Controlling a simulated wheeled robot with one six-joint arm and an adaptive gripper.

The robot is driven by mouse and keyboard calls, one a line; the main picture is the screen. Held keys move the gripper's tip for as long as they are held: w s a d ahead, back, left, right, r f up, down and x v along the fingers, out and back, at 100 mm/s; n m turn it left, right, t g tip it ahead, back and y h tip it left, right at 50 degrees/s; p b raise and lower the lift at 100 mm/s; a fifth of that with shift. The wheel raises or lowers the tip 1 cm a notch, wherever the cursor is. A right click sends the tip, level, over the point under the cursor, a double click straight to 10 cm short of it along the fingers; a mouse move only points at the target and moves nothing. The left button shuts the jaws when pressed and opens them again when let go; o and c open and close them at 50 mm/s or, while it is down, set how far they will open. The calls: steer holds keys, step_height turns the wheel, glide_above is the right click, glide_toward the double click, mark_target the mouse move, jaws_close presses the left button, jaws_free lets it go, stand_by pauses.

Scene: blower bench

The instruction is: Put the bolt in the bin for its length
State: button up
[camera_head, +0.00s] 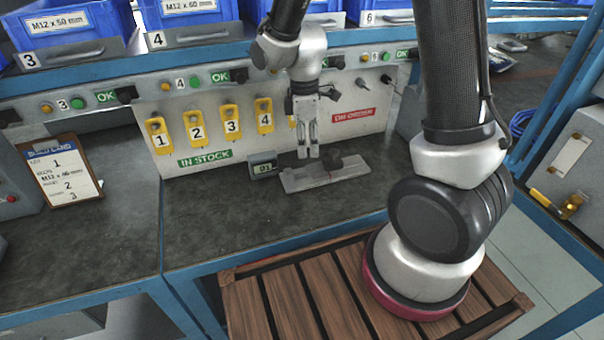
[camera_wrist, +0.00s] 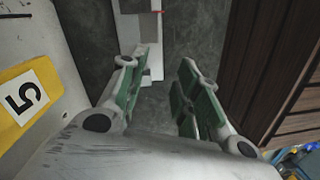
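My gripper (camera_head: 308,153) hangs fingers down over the bench, above or just behind a pale measuring plate (camera_head: 318,177). In the wrist view my gripper (camera_wrist: 166,62) is open, with bare bench between its green-padded fingers. The plate also shows there (camera_wrist: 145,40), beyond the left finger. A dark block (camera_head: 331,160) sits on the plate, beside a small display (camera_head: 263,166) whose digits I cannot read surely. I cannot make out a bolt in either view. Blue bins stand on the shelf above: one labelled M12 x 50 mm (camera_head: 85,42) over number 3, and one M12 x 60 mm (camera_head: 207,25) over number 4.
Yellow numbered tags (camera_head: 197,130) hang on the back panel above an IN STOCK label; tag 5 (camera_wrist: 28,100) is close to my gripper. A clipboard build card (camera_head: 62,172) leans at left. A shelf edge (camera_head: 230,52) runs above. The bench front (camera_head: 260,225) is clear.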

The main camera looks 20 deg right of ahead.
mark_target(302, 172)
steer(key=f+n, duration=0.1)
steer(key=f, duration=0.2)
steer(key=w+f+n, duration=0.1)
steer(key=f, duration=0.2)
steer(key=w+f+n+t, duration=0.1)
steer(key=f, duration=0.2)
steer(key=shift+w+a+f+n, duration=0.15)
steer(key=shift+a+f+n, duration=0.05)
steer(key=shift+a+n, duration=0.2)
jaws_close()
step_height(302, 172, up, 7)
stand_by(0.5)
